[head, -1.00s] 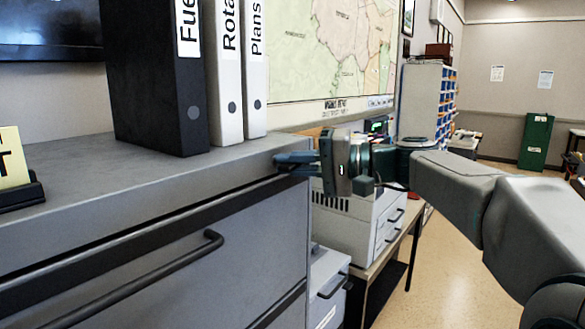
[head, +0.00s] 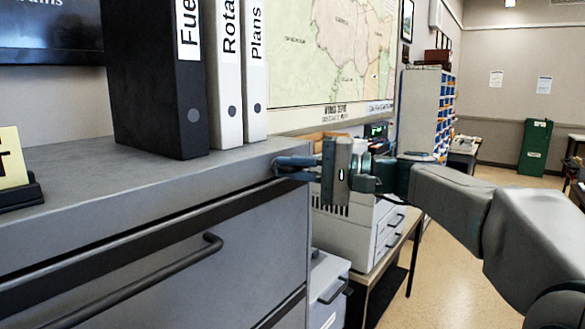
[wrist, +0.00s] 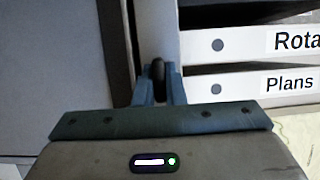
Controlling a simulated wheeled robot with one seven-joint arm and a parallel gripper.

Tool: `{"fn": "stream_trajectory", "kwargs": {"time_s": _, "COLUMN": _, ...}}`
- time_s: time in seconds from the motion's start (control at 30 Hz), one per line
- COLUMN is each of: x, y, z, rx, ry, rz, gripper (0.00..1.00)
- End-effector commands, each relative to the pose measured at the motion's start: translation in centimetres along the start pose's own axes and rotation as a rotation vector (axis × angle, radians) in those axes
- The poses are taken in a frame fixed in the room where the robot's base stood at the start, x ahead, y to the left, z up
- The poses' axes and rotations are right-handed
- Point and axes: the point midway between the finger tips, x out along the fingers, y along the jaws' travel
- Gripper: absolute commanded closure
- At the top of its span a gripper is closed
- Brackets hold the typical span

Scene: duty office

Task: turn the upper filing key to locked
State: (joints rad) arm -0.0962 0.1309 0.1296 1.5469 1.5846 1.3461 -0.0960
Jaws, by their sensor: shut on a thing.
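My gripper (head: 283,167) is at the upper right corner of the grey filing cabinet (head: 180,250), just under its top edge. In the wrist view, the two fingers of my gripper (wrist: 158,88) are closed on a small dark key (wrist: 158,68). The key's rounded black head shows between the fingertips, against the cabinet's front. In the head view the key is hidden by the fingers. The lock and its markings are hidden, so I cannot read the key's position.
A black binder (head: 155,75) and two white binders (head: 228,100) stand on the cabinet top, behind my gripper. A drawer handle (head: 150,280) sticks out below. A white drawer unit (head: 350,225) stands on a low table to the right. Open floor lies further right.

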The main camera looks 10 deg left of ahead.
Motion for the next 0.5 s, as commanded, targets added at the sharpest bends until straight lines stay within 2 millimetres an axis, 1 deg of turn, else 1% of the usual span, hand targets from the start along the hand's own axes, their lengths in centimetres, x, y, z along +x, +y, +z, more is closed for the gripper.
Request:
{"fn": "stream_trajectory", "kwargs": {"time_s": 0.03, "x": 0.0, "y": 0.0, "z": 0.0, "rx": 0.002, "ry": 0.001, "rz": 0.0, "gripper": 0.82}}
{"fn": "stream_trajectory", "kwargs": {"time_s": 0.07, "x": 0.0, "y": 0.0, "z": 0.0, "rx": 0.002, "ry": 0.001, "rz": 0.0, "gripper": 0.73}}
{"fn": "stream_trajectory", "kwargs": {"time_s": 0.1, "x": 0.0, "y": 0.0, "z": 0.0, "rx": 0.002, "ry": 0.001, "rz": 0.0, "gripper": 0.68}}
{"fn": "stream_trajectory", "kwargs": {"time_s": 0.37, "x": 0.0, "y": 0.0, "z": 0.0, "rx": 0.0, "ry": 0.0, "rz": 0.0, "gripper": 0.68}}
{"fn": "stream_trajectory", "kwargs": {"time_s": 0.5, "x": -1.0, "y": 0.1, "z": -0.1, "rx": 0.0, "ry": 0.001, "rz": 0.0, "gripper": 0.68}}
